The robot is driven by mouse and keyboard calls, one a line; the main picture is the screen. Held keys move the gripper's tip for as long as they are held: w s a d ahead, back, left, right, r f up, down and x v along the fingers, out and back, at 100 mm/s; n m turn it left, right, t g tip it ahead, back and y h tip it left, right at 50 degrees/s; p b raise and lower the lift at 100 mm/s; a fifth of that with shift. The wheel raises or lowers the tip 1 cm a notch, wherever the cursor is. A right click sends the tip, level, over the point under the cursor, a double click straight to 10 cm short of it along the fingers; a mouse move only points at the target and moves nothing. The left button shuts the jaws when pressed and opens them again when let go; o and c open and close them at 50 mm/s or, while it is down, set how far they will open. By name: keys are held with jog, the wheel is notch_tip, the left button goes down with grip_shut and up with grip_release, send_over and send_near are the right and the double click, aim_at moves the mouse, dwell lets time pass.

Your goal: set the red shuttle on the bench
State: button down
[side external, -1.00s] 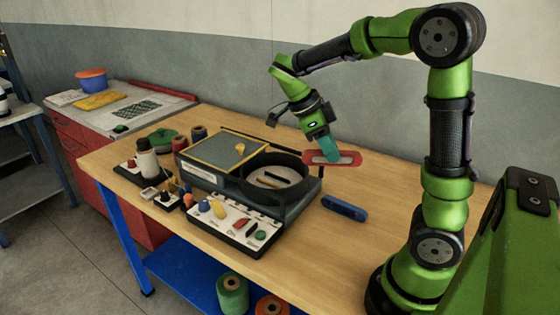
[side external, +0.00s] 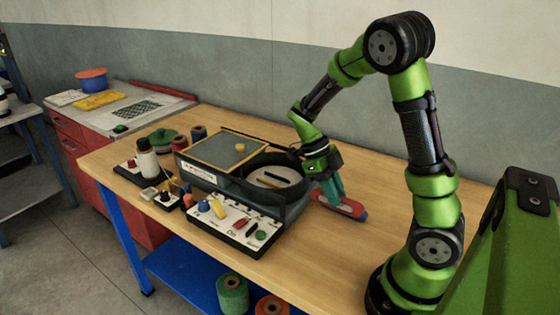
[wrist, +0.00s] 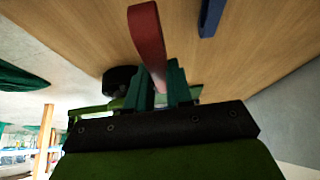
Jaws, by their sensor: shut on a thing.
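The red shuttle (side external: 349,207) is between the teal fingers of my gripper (side external: 335,198), low over the wooden bench (side external: 300,245), to the right of the grey machine. I cannot tell whether it touches the bench. My gripper is shut on it. In the wrist view the red shuttle (wrist: 147,38) sticks out from between the fingers (wrist: 160,88), with bench wood behind it.
A blue shuttle (wrist: 210,17) lies on the bench beside the red one, mostly hidden in the side view. The grey machine (side external: 290,213) with a round well stands close on the left. Bench to the front right is clear.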

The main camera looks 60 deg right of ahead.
notch_tip(320, 180, down, 8)
jog(key=shift+f, duration=0.1)
dwell(0.4)
jog(key=c, duration=1)
grip_release()
